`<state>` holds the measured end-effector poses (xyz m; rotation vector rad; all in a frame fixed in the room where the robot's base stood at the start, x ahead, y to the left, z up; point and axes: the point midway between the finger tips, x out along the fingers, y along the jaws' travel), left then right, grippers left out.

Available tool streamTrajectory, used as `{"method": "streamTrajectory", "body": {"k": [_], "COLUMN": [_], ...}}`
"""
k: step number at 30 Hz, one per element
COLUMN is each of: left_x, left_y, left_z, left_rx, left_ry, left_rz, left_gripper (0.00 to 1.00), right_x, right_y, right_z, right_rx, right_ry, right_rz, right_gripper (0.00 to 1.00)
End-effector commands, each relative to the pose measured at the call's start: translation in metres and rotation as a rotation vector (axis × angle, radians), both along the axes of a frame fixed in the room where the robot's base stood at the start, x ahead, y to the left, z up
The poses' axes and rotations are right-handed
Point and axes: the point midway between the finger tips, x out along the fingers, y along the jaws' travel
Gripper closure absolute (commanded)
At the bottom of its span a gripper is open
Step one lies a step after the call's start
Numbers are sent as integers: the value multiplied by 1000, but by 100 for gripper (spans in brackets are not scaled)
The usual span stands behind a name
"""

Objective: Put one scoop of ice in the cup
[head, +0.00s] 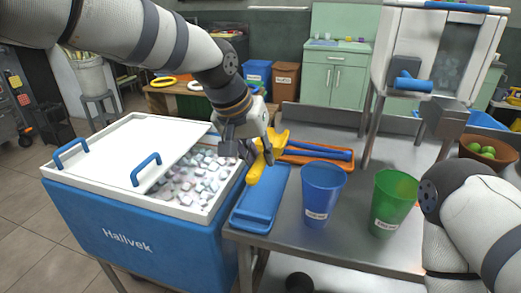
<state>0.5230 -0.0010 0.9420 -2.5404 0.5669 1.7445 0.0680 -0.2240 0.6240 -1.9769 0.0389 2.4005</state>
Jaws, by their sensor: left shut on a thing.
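My left gripper (252,154) is shut on a yellow scoop (256,170), above the right edge of the ice chest. The fingers partly hide the scoop, and I cannot tell whether it holds ice. The blue and white ice chest (150,236) is partly open, with ice cubes (194,184) showing beside its white lid (118,160). A blue cup (321,196) and a green cup (392,202) stand upright on the metal table, each with a white label. Their insides are not clear. Only part of my right arm shows, at the right; its gripper is out of view.
A blue tray (262,204) lies between the chest and the blue cup. An orange tray (306,163) with a blue item lies behind. A white machine (411,50) on metal legs stands at the back right, near a brown bowl of green fruit (483,151).

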Motion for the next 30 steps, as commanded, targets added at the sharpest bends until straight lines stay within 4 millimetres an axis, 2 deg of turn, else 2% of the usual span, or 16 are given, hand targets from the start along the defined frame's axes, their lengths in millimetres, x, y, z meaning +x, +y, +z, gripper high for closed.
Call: {"method": "streamTrajectory", "body": {"k": [5, 15, 18, 24, 30], "left_x": [1, 0, 1, 1, 1], "left_y": [0, 0, 0, 0, 0], "left_z": [-7, -59, -68, -79, -80], "left_rx": [2, 2, 2, 1, 0], "left_ry": [0, 5, 1, -2, -3], "left_rz": [-4, -4, -4, -3, -2], "left_gripper": [100, 100, 100, 100, 100], "right_x": [-2, -17, -17, -17, -17], "right_y": [0, 0, 0, 0, 0], "right_z": [-2, -17, -16, -17, -17], "right_rx": [0, 0, 0, 0, 0], "right_ry": [6, 60, 60, 63, 62], "right_rz": [0, 0, 0, 1, 1], "right_gripper": [60, 60, 60, 60, 60]}}
